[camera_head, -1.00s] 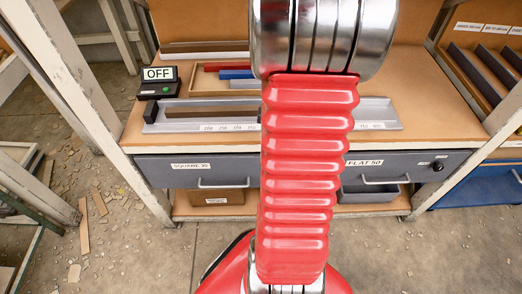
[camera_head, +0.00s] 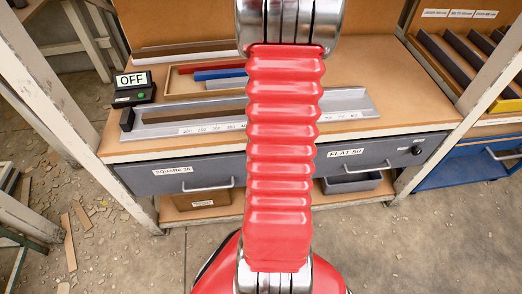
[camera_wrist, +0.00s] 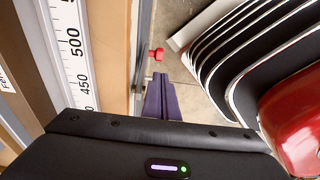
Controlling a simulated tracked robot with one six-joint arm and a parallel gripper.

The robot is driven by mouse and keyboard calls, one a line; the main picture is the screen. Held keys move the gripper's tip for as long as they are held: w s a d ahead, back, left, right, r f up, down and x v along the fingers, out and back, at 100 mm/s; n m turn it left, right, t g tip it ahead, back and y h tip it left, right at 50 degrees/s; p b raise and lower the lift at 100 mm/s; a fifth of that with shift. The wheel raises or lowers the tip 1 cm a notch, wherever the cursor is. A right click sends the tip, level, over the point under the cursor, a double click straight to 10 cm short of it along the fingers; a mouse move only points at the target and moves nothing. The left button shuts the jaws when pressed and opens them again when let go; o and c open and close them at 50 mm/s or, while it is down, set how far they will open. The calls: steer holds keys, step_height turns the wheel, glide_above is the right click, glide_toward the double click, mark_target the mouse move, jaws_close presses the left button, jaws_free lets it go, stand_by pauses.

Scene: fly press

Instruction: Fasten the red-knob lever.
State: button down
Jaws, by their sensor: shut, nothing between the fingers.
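A small red knob-like part (camera_wrist: 156,54) shows in the wrist view just beyond my fingertips, beside the edge of a dark grey upright surface. It looks like the lever's knob; its arm and what it is fixed to cannot be made out. My gripper (camera_wrist: 158,80) is shut and empty, its purple fingers pointing at the red part with a gap seen between them. I cannot tell how far apart they are in depth. In the head view neither the lever nor my gripper shows; my red arm covers the middle.
A bench (camera_head: 350,75) carries a grey rail with a scale (camera_head: 345,105), a tray of coloured bars (camera_head: 220,85) and an OFF box (camera_head: 133,85). Drawers (camera_head: 370,155) sit below its front edge. A rack of dark bars (camera_head: 480,65) stands right. Chips litter the floor (camera_head: 100,235).

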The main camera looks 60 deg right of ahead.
step_height(320, 180, down, 8)
steer(key=shift+w+a, duration=0.35)
steer(key=shift+w, duration=0.05)
steer(key=shift+r, duration=0.1)
